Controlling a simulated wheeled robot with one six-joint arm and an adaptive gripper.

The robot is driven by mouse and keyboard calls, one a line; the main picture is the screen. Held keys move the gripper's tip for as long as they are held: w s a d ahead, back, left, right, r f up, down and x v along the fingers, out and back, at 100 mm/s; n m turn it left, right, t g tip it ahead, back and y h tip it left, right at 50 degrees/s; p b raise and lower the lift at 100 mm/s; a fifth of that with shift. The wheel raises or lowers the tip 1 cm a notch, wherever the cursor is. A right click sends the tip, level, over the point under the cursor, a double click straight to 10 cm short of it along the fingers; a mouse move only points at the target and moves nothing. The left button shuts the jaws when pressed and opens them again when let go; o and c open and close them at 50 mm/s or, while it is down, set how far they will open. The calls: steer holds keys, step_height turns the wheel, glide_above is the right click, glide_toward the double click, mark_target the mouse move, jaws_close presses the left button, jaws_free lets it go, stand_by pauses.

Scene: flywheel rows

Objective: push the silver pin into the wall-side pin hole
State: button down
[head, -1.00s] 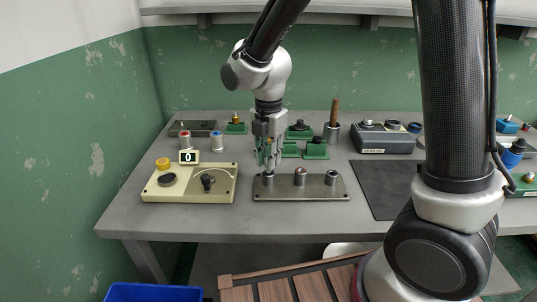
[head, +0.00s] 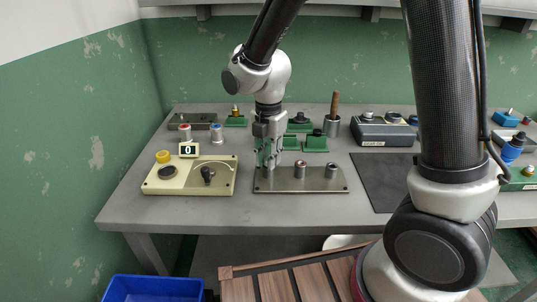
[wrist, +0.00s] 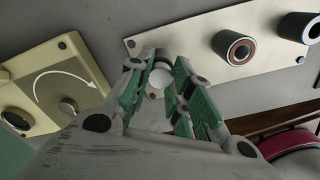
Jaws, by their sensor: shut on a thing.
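My gripper (head: 268,165) points down over the left, wall-side end of a steel plate (head: 285,186) on the bench. It is shut on the silver pin, whose pale round end (wrist: 160,78) shows between the green-padded fingers in the wrist view. I cannot tell how deep the pin sits. The middle sleeve (head: 300,170), with a brownish ring, and the right sleeve (head: 331,170) stand upright and clear on the plate.
A cream control box (head: 190,182) with a dial, a yellow button and a "0" display stands left of the plate. Red and blue capped posts (head: 216,134), green blocks (head: 316,144) and a grey box (head: 384,132) stand behind. A dark mat (head: 385,182) lies to the right.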

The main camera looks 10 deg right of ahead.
steer(key=shift+r, duration=1.55)
steer(key=shift+f, duration=1.6)
stand_by(0.4)
steer(key=c, duration=1.2)
jaws_free()
step_height(320, 180, up, 12)
steer(key=shift+c, duration=0.4)
